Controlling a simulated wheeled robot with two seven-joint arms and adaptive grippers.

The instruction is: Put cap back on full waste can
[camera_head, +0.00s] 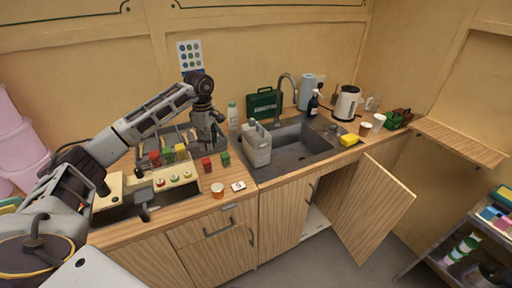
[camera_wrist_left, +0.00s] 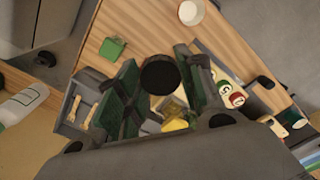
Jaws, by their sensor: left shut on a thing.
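The waste can (camera_head: 257,150) is a pale grey canister with a handle on top. It stands upright at the left side of the sink. My left gripper (camera_head: 210,140) points down over the counter, to the left of the can and apart from it. In the left wrist view, my left gripper (camera_wrist_left: 160,78) is shut on a round black cap (camera_wrist_left: 160,76) between its fingers. The cap cannot be made out in the head view. Whether the can's mouth is open is too small to tell. My right gripper is not in view.
The grey sink (camera_head: 300,160) has a tall tap (camera_head: 287,85). A white bottle (camera_head: 232,115) stands behind the gripper. A cupboard door (camera_head: 372,210) hangs open below.

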